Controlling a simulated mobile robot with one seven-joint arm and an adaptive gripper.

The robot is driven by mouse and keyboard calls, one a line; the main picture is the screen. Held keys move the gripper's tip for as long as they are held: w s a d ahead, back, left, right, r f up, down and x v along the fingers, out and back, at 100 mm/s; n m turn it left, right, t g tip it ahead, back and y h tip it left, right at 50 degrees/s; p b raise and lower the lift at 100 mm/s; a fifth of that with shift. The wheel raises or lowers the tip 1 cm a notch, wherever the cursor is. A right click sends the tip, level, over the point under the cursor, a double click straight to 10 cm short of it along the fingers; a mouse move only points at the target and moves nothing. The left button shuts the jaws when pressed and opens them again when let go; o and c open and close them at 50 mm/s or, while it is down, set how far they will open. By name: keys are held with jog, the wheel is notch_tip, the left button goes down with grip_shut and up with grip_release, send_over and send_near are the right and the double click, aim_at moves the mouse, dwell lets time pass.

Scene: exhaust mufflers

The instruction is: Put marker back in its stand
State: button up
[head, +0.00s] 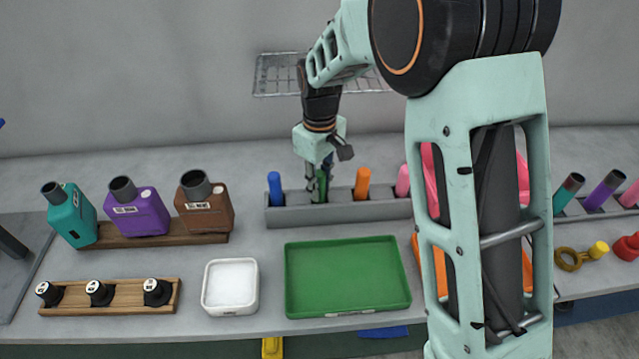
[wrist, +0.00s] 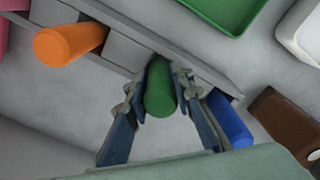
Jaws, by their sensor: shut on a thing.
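A grey marker stand (head: 290,213) sits on the table behind the green tray, and it also shows in the wrist view (wrist: 125,45). My gripper (head: 318,188) is over the stand, pointing down. In the wrist view its fingers (wrist: 160,88) are shut on a green marker (wrist: 160,95), one finger on each side. The green marker is at a place in the stand between the blue marker (head: 275,188) and the orange marker (head: 362,183). I cannot tell how deep its lower end sits. A pink marker (head: 403,181) stands farther right, partly hidden by my arm.
A green tray (head: 346,312) and a white square dish (head: 230,308) lie in front of the stand. Coloured mufflers on a wooden base (head: 130,238) stand at left. A wire rack (head: 275,77) is on the back wall.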

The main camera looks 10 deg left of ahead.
jog(key=o, duration=1.1)
jog(key=shift+c, duration=0.2)
notch_tip(320, 180, up, 12)
jog(key=shift+r, duration=0.1)
